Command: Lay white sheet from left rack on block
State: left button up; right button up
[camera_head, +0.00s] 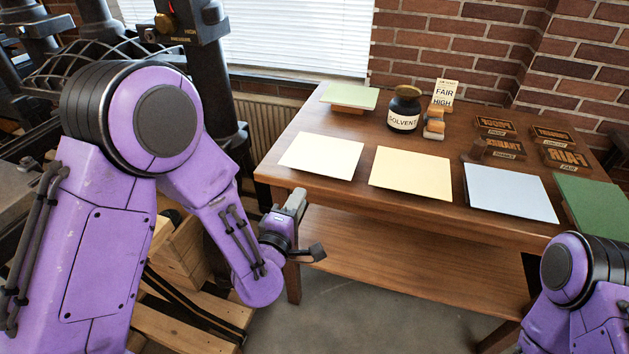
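A white sheet (320,156) lies near the front left edge of the wooden table. At the table's back left, a pale green sheet (349,92) rests on a small wooden block (347,109). I cannot make out a separate rack under the white sheet. My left gripper (310,226) is in front of the table's left front corner, below the white sheet and apart from it. Its fingers are spread and nothing shows between them. Only part of my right arm shows at the bottom right; its gripper is out of view.
On the wooden table (385,222), a cream sheet (411,173), a light blue sheet (510,191) and a green sheet (597,207) lie to the right. A solvent jar (404,110), a sign card (444,93) and type blocks (567,158) stand behind. Black press machinery is at left.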

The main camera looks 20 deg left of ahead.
pick_arm(q)
send_near(312, 163)
jog(key=w+d, duration=0.2)
jog(key=w, duration=0.3)
jog(key=shift+w+a+f, duration=0.15)
jog(key=shift+w+f, duration=0.05)
jog(key=shift+w, duration=0.55)
jog(key=shift+p, duration=0.3)
grip_shut()
notch_tip(312, 163, up, 3)
jog(key=p, duration=0.2)
jog(key=shift+r+p, duration=0.2)
jog(key=shift+p, duration=0.15)
jog(key=shift+s+f, duration=0.1)
jog(key=shift+s+r, duration=0.2)
jog(key=shift+s, duration=0.25)
jog(key=s+r+p, duration=0.1)
jog(key=s+r, duration=0.1)
jog(key=s, duration=0.4)
jog(key=shift+a+r+p, duration=0.15)
jog(key=shift+r+p, duration=0.1)
jog(key=shift+p, duration=0.1)
